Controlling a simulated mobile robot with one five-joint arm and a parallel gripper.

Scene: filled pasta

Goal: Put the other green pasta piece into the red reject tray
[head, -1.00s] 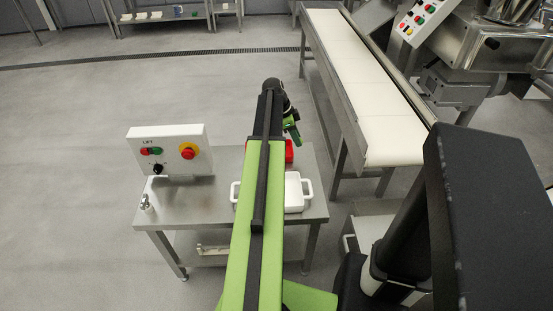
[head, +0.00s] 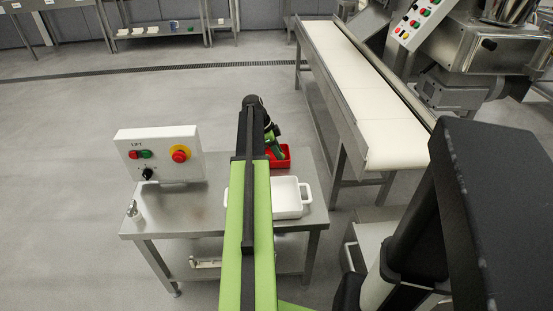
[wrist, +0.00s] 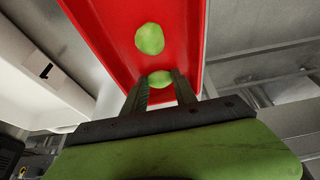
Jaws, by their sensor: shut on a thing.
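The red reject tray (head: 286,155) stands at the back right of the small steel table, partly hidden by my arm in the head view. In the wrist view the red tray (wrist: 102,38) fills the upper middle. One green pasta piece (wrist: 149,38) lies in it, beyond my fingertips. My gripper (wrist: 160,84) is shut on the other green pasta piece (wrist: 160,77), which shows between the fingertips against the red tray floor. In the head view my gripper (head: 276,152) is at the tray; the held piece cannot be made out there.
A white two-handled dish (head: 300,204) stands in front of the red tray, partly behind my arm. A control box (head: 158,153) with buttons stands at the table's left, near a small metal shaker (head: 133,210). A conveyor (head: 360,100) runs at the right. The table's left middle is bare.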

